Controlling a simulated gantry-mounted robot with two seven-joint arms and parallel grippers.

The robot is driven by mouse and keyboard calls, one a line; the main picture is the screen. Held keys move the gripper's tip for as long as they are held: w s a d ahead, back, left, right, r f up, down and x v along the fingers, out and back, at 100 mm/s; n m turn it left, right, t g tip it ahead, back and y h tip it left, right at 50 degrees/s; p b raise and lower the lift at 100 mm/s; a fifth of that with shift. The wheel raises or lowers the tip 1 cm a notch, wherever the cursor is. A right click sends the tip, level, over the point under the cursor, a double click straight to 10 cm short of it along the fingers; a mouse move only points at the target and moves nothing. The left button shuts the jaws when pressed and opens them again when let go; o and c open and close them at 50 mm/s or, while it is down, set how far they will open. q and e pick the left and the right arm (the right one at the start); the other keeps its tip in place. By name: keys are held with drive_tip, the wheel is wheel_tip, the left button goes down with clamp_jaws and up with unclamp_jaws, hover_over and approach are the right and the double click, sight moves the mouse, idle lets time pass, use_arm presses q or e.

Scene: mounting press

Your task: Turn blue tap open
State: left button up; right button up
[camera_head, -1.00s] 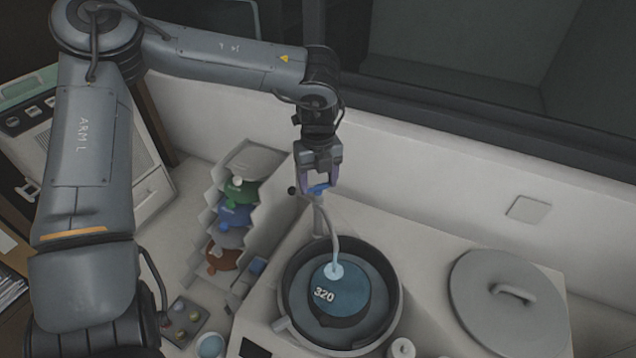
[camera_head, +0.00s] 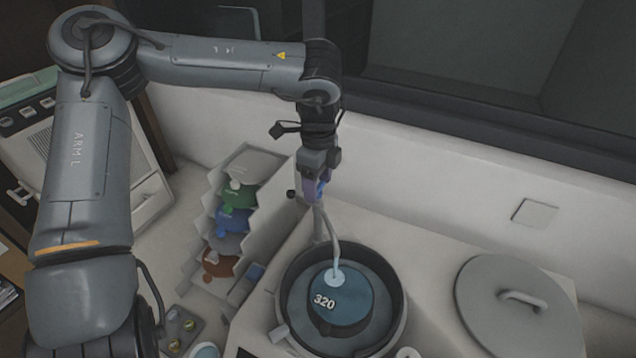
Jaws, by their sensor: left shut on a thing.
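The blue tap (camera_head: 326,178) sits on top of a grey faucet (camera_head: 326,226) with a bent spout. Water seems to run from the spout onto a blue disc marked 320 (camera_head: 341,303) in the round bowl (camera_head: 285,290). My left gripper (camera_head: 318,190) comes down from above and is shut on the blue tap, its fingers now seen nearly edge-on. The fingers hide much of the tap. My right gripper is not in view.
A rack of coloured discs (camera_head: 238,205) stands left of the faucet. A round grey lid (camera_head: 518,312) with a handle lies to the right. A white wall (camera_head: 440,170) runs close behind the faucet.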

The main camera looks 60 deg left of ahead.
use_arm(q)
drive_tip(key=shift+n, duration=0.3)
drive_tip(key=o, duration=1.1)
drive_tip(key=shift+c, duration=0.2)
wheel_tip(320, 180, up, 11)
idle(0.4)
